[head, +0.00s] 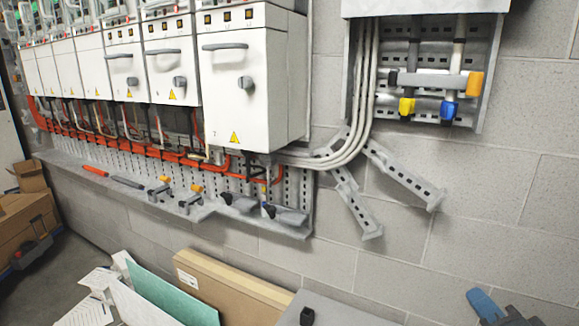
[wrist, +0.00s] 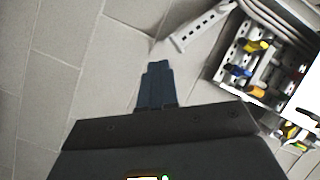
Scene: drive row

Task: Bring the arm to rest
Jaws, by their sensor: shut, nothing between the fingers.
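My gripper (head: 478,296) shows at the bottom right of the head view, in front of the bare block wall. Its blue fingers point up and to the left, and the rest of the arm is cut off by the frame edge. In the wrist view my gripper (wrist: 158,68) has its dark fingers together, with nothing between them. It is apart from the wall fittings.
White drive cabinets (head: 245,90) hang along the wall at left, above a grey tool ledge (head: 265,222). A rack with coloured handles (head: 450,108) is at upper right. Cardboard boxes (head: 225,285) and a teal panel (head: 170,297) stand below. The wall (head: 480,235) at right is clear.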

